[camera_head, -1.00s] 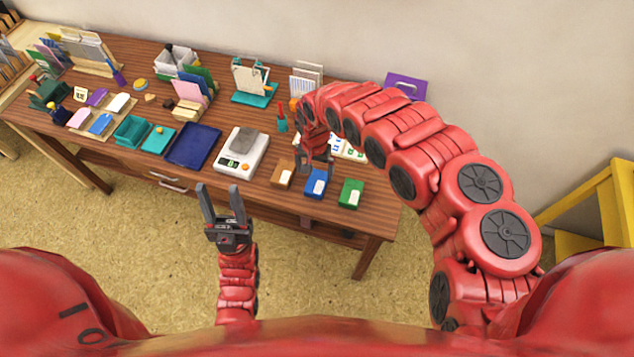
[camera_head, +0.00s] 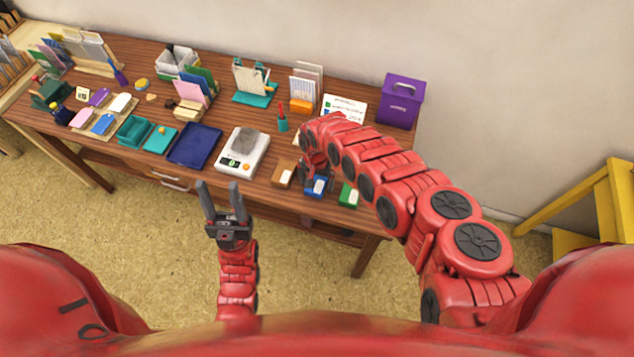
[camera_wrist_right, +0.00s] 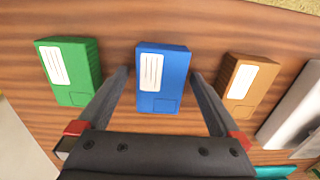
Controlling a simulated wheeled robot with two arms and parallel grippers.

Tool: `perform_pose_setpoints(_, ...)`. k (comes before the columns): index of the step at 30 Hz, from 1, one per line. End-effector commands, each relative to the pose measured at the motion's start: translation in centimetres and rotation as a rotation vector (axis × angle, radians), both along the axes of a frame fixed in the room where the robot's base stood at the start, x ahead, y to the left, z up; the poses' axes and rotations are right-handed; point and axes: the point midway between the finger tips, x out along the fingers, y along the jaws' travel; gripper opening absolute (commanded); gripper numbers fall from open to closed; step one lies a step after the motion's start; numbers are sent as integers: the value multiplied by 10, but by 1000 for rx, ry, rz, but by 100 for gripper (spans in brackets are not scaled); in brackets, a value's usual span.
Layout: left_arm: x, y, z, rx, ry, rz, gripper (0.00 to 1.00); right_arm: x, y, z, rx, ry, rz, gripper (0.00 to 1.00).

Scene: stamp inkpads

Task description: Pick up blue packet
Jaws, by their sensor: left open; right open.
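The blue packet (camera_head: 318,187) with a white label lies on the wooden table near its front edge, between a brown packet (camera_head: 284,173) and a green packet (camera_head: 348,195). In the right wrist view the blue packet (camera_wrist_right: 162,75) is centred between the spread fingers of my right gripper (camera_wrist_right: 162,88), with a gap on each side. My right gripper is open and empty; in the head view its arm partly covers it. My left gripper (camera_head: 222,200) is open and empty, in front of the table's front edge, away from the packets.
The green packet (camera_wrist_right: 68,70) and brown packet (camera_wrist_right: 247,80) flank the fingers closely. A purple box (camera_head: 400,100) stands at the back right. A dark blue tray (camera_head: 194,145) lies further left.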

Motion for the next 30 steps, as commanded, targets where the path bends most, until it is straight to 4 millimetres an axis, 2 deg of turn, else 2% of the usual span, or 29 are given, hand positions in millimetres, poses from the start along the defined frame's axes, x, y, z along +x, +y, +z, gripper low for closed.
perform_pose_setpoints(2, 0, 0, 0, 0, 0, 0, 50, 0, 0, 0, 0, 0, 0, 100)
perform_pose_setpoints(3, 0, 0, 0, 0, 0, 0, 50, 0, 0, 0, 0, 0, 0, 96)
perform_pose_setpoints(17, 0, 0, 0, 0, 0, 0, 50, 0, 0, 0, 1, 0, 0, 15)
perform_pose_setpoints(30, 0, 0, -1, 0, 0, 0, 50, 1, 2, 5, 3, -2, 3, 14)
